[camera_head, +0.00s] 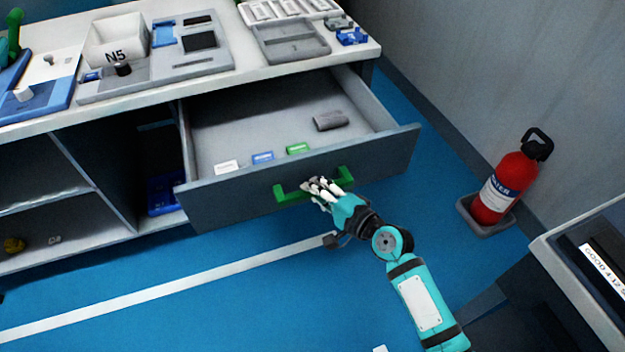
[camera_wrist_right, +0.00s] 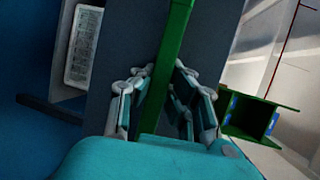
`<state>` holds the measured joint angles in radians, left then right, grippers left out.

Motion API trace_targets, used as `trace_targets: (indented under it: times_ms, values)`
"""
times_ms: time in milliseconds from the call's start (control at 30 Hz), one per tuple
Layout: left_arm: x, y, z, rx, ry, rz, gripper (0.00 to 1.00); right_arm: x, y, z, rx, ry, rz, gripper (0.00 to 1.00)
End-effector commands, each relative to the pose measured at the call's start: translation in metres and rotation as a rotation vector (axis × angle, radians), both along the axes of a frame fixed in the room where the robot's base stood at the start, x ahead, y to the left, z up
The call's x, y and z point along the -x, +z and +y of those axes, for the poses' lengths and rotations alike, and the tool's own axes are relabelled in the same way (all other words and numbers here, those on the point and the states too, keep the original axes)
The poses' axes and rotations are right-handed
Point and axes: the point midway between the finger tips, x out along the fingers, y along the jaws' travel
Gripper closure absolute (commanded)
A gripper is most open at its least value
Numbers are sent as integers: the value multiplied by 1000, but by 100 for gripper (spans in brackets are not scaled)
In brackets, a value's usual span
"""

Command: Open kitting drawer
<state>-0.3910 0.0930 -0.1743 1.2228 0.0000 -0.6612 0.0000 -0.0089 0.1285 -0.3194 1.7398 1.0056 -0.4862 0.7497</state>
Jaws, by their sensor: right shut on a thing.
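The kitting drawer (camera_head: 240,197) has a dark grey front and is pulled well out from under the white bench. Its inside shows, with a white block (camera_head: 226,168), a blue block (camera_head: 262,158), a green block (camera_head: 298,148) and a grey block (camera_head: 331,121) on the bottom. A green bar handle (camera_head: 290,194) is on the drawer front. My right gripper (camera_head: 318,187) is shut on the handle; in the right wrist view its fingers (camera_wrist_right: 160,105) lie on both sides of the green bar (camera_wrist_right: 172,50). My left gripper is not in view.
The bench top (camera_head: 60,32) above holds trays, fixtures and a white bin (camera_head: 117,40) marked N5. A red fire extinguisher (camera_head: 507,182) stands on the floor to the right, with a dark cabinet (camera_head: 585,245) in front of it. Blue floor is free before the drawer.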

Motion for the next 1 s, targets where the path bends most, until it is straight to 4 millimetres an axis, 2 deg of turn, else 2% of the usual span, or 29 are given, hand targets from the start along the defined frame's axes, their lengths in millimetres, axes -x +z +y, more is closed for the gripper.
trace_targets:
  times_ms: [433, 500, 700, 1000]
  values:
    - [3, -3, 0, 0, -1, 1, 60, 3, -3, -1, 7, 2, 3, 100]
    - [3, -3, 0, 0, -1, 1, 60, 3, -3, -1, 7, 2, 3, 87]
    - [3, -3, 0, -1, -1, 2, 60, 3, -2, -1, 3, 1, 1, 64]
    - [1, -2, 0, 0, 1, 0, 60, 5, 0, -3, 1, 0, 0, 64]
